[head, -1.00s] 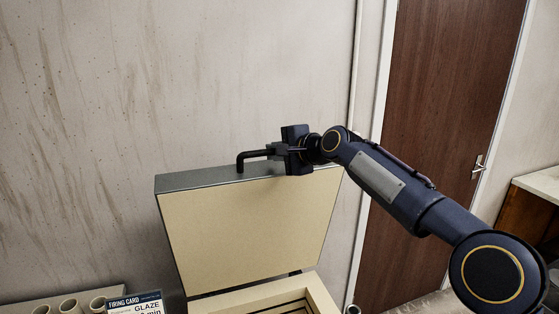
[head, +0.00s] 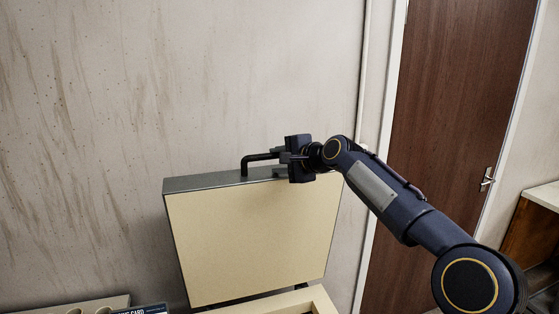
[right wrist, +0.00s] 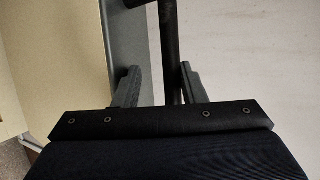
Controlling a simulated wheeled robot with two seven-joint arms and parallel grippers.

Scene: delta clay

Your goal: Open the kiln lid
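The kiln lid (head: 250,240) stands raised, close to upright, with its cream inner face toward me. Its grey edge is on top and also shows in the right wrist view (right wrist: 125,50). A black bar handle (head: 256,158) sticks up from that edge; it also shows in the right wrist view (right wrist: 168,50). My right gripper (head: 284,157) is at the handle's right part. Its fingers stand apart on either side of the bar, with a visible gap at the left finger. The kiln body's cream rim (head: 322,299) shows at the bottom. My left gripper is out of view.
A stained wall (head: 90,140) is behind the lid. A brown door (head: 450,110) is at the right, with a counter (head: 546,195) beyond it. A firing card (head: 145,309) and a holder with round openings (head: 60,308) are cut off at the lower left.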

